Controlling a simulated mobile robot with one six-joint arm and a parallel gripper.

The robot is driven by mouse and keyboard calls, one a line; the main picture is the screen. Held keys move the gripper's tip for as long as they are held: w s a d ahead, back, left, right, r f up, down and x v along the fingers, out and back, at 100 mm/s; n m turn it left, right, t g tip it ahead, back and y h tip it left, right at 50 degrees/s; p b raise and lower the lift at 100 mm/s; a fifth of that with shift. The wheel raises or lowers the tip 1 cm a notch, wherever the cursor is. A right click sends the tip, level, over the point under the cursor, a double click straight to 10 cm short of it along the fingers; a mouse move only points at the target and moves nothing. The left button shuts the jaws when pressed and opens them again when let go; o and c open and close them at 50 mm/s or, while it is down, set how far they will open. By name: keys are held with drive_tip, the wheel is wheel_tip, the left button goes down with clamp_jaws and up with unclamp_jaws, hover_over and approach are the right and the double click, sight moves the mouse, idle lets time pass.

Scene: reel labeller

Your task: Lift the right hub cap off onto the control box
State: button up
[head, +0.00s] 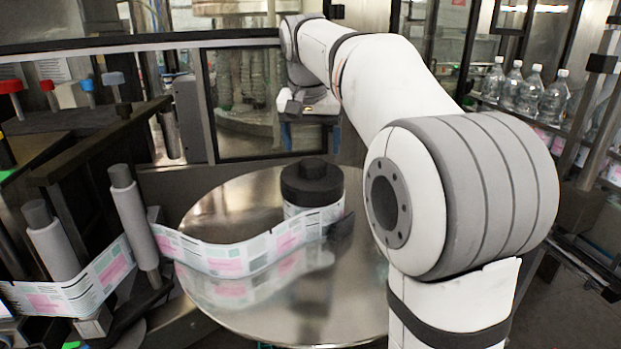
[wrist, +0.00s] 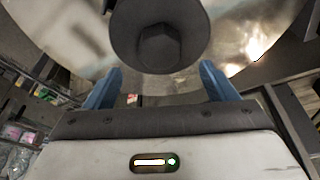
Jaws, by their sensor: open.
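The hub cap (head: 312,178) is a black round cap with a raised knob, sitting on top of the label reel (head: 318,215) on the round metal table. In the wrist view the hub cap (wrist: 125,35) shows as a dark disc with a hexagonal knob, beyond my fingertips. My gripper (head: 311,138) is above the cap in the head view, apart from it, with blue fingers pointing down. In the wrist view my gripper (wrist: 161,72) is open and empty, the fingers spread to either side of the knob's line. I cannot identify the control box.
The round metal table (head: 250,310) is mostly bare around the reel. A printed label strip (head: 235,258) runs left from the reel past grey rollers (head: 133,215). Red and blue knobs stand at far left. Clear bottles (head: 530,92) line the right side. Glass guard panels stand behind.

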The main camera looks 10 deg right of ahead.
drive_tip(key=x, duration=0.4)
drive_tip(key=shift+s+a+f, duration=0.15)
drive_tip(key=shift+f, duration=0.15)
drive_tip(key=shift+c, duration=0.2)
drive_tip(key=shift+r, duration=0.1)
drive_tip(key=c, duration=1.1)
drive_tip(key=shift+r, duration=0.1)
wheel_tip(320, 180, up, 10)
drive_tip(key=p, duration=0.1)
wheel_tip(320, 180, up, 7)
drive_tip(key=p, duration=0.8)
hover_over(312, 162)
drive_tip(key=shift+s, duration=0.2)
drive_tip(key=shift+b, duration=0.3)
